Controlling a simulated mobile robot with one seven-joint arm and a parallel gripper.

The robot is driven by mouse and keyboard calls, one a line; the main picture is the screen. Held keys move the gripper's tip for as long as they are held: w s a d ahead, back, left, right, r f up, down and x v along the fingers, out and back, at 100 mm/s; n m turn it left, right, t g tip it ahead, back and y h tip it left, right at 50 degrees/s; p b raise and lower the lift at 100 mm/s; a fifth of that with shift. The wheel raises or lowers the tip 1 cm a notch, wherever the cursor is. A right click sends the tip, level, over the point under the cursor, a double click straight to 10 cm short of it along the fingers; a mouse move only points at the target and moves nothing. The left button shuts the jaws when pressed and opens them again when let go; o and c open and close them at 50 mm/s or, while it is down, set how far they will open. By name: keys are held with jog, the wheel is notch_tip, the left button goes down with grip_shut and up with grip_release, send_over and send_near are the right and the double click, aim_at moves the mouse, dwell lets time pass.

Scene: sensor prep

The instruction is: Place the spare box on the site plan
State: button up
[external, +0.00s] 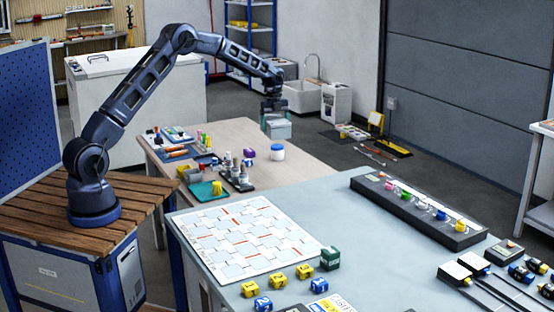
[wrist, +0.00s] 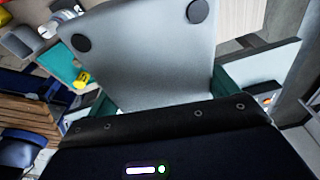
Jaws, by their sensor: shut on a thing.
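My gripper (external: 274,108) is shut on a grey-green box (external: 278,129), apparently the spare box, and holds it in the air near the far right corner of the wooden side table. In the wrist view, a large light-grey face with two dark round pads (wrist: 150,60), seemingly the held box, fills the middle and hides much below. The site plan (external: 225,242) is a white sheet with a grid and orange-red marks. It lies flat on the left of the grey-blue table, well nearer the external camera than my gripper. A small dark-green box (external: 330,258) stands at the plan's right corner.
Yellow and blue cubes (external: 304,271) stand beside the plan's near right side. A dark rack with coloured items (external: 420,212) lies at the far right of the table (external: 385,250). The side table (external: 310,165) holds bottles, a jar (external: 278,152) and tools.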

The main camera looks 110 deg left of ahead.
jog(key=shift+r, duration=0.35)
jog(key=shift+w+d+r, duration=0.1)
jog(key=shift+w+d, duration=0.1)
jog(key=shift+d, duration=0.1)
jog(key=w+d+r+m, duration=0.2)
jog(key=w+d, duration=0.4)
jog(key=d, duration=0.7)
notch_tip(320, 180, up, 2)
jog(key=m+g, duration=0.1)
jog(key=m, duration=0.4)
send_over(244, 228)
jog(key=f, duration=1.9)
jog(key=shift+w+a, duration=0.1)
jog(key=shift+a, duration=0.15)
jog(key=shift+f, duration=0.25)
